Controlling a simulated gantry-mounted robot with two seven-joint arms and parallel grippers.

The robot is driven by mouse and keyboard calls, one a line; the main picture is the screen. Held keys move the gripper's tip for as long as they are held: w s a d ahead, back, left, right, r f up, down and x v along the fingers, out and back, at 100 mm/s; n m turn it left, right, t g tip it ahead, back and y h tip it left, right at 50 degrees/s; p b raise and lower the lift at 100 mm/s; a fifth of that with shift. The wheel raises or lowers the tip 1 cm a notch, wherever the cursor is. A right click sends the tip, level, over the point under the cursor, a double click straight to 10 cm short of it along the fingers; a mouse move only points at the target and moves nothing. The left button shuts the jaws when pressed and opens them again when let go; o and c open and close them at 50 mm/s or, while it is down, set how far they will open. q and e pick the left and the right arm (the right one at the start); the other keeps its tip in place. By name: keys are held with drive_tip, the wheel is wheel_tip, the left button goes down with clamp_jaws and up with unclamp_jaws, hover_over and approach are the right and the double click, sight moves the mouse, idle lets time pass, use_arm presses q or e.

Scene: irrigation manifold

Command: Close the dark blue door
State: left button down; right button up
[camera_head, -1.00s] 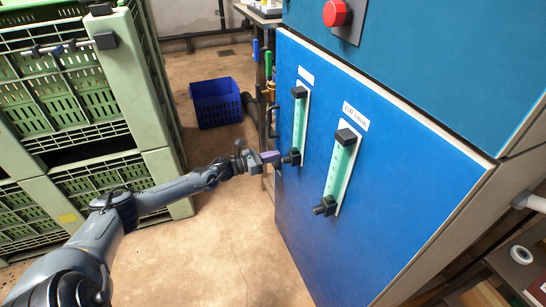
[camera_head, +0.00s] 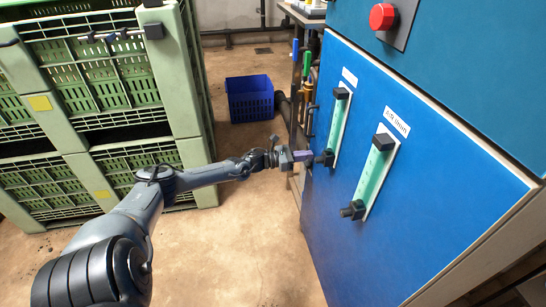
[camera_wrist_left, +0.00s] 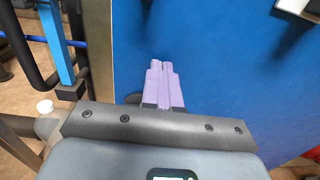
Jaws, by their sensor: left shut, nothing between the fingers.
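The dark blue door (camera_head: 335,220) is a large panel on the right of the head view, below a teal upper panel. It looks flush or nearly flush with the cabinet, with a pale edge along its top; a small gap cannot be ruled out. It carries two green flow gauges (camera_head: 376,172) with black fittings. My left gripper (camera_head: 310,156) is at the door's left edge, beside the lower fitting of the nearer-left gauge. In the left wrist view its purple fingers (camera_wrist_left: 162,78) are shut and empty, over the blue door face (camera_wrist_left: 225,60); contact cannot be told. My right gripper is not in view.
Green slatted crates (camera_head: 100,110) are stacked at left, behind my left arm. A blue basket (camera_head: 249,98) stands on the floor farther back. A red button (camera_head: 382,16) is on the upper panel. Bare floor (camera_head: 240,240) lies between crates and door.

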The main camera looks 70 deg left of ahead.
use_arm(q)
drive_tip(key=s+a+n+p, duration=0.1)
drive_tip(key=s+p, duration=0.8)
drive_tip(key=s, duration=0.6)
drive_tip(key=s+d+r+n+g+y+p, duration=0.15)
drive_tip(key=d+n+p, duration=0.6)
drive_tip(key=d, duration=0.85)
drive_tip(key=s+d+r+n+y+p, duration=0.1)
drive_tip(key=d+r+n+y+p, duration=0.3)
drive_tip(key=d+n, duration=0.85)
drive_tip(key=s+d+r+n+g+h+p, duration=0.2)
drive_tip(key=s+d+r+n+g+p, duration=0.2)
drive_tip(key=d+r+n+g, duration=0.65)
drive_tip(key=s+d+f+n+g, duration=0.1)
drive_tip(key=s+d+n+g, duration=0.15)
drive_tip(key=s+n, duration=0.5)
wheel_tip(320, 180, up, 38)
drive_tip(key=s+m+p, duration=0.2)
drive_tip(key=p, duration=3.5)
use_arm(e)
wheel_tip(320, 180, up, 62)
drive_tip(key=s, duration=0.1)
use_arm(q)
wheel_tip(320, 180, down, 71)
drive_tip(key=b, duration=7)
drive_tip(key=shift+w+t+y, duration=0.25)
drive_tip(key=shift+t+y, duration=0.1)
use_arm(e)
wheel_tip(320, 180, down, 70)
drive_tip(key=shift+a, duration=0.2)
